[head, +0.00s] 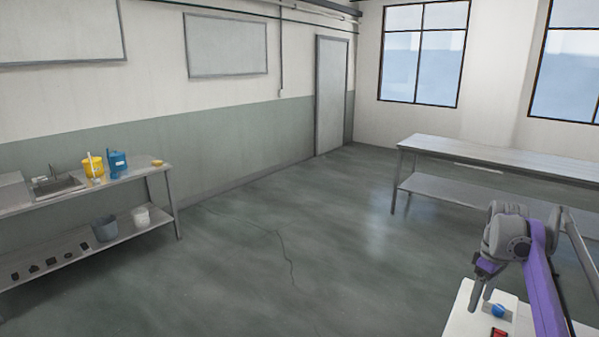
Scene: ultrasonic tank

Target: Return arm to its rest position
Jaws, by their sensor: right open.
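My right arm, grey and purple, comes in at the lower right. Its gripper (481,298) points down over a white surface (462,312) at the bottom edge. The gripper is open, and I see nothing between its fingers. A small blue round thing (498,311) lies just right of the fingertips, on a pale piece. A red item (499,332) is below it, cut by the picture edge. My left gripper is not in view.
A steel bench (480,155) stands at the right back. A sink bench (120,183) at the left holds a yellow container (93,166) and a blue container (118,161), with buckets on its lower shelf. The floor (290,235) between is clear.

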